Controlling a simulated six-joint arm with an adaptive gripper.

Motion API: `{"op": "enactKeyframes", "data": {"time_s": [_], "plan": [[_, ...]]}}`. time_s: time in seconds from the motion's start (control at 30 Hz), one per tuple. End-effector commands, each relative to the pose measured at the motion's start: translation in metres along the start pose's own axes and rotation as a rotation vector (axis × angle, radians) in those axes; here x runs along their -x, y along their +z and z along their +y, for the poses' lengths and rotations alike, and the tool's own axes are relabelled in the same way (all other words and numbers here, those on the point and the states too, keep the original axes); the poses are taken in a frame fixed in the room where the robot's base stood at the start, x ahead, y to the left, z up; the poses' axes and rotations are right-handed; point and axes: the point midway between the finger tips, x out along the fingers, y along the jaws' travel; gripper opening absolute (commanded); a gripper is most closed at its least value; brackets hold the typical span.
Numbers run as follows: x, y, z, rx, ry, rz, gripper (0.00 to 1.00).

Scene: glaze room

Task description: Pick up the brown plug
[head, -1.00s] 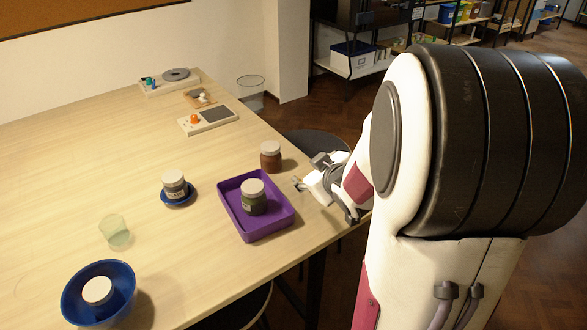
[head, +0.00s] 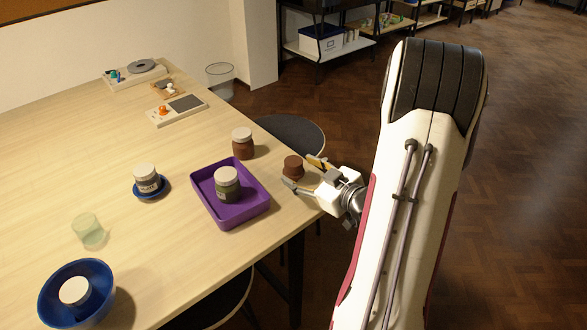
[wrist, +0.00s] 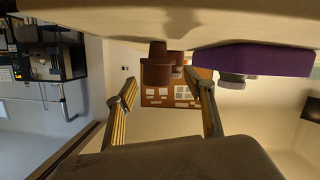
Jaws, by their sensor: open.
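The brown plug (head: 293,168) stands near the right edge of the table, right of the purple tray. In the wrist view, which shows the table at the top, the brown plug (wrist: 157,70) appears between the two fingers, with a narrower part toward the table and a wider part away from it. My gripper (head: 303,174) is open, low at the table edge, with its fingertips close to the plug on either side. My gripper (wrist: 159,80) shows both fingers apart in the wrist view. I cannot tell whether they touch the plug.
A purple tray (head: 259,212) holds a green jar (head: 227,190). A brown jar (head: 242,146) with a pale lid stands behind. A jar on a blue saucer (head: 163,190), a glass (head: 88,231) and a blue bowl (head: 98,309) are farther left. A stool (head: 287,135) stands beyond the edge.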

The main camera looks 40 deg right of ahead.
Motion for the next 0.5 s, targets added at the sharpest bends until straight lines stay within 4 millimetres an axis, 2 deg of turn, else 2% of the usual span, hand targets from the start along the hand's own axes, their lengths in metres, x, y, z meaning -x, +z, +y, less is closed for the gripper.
{"op": "enactKeyframes", "data": {"time_s": [0.27,0.5], "plan": [[0.014,0.014,0.000,-0.127,-0.018,0.131,0.53],[0.029,0.019,0.002,-0.227,-0.024,0.244,0.53]]}}
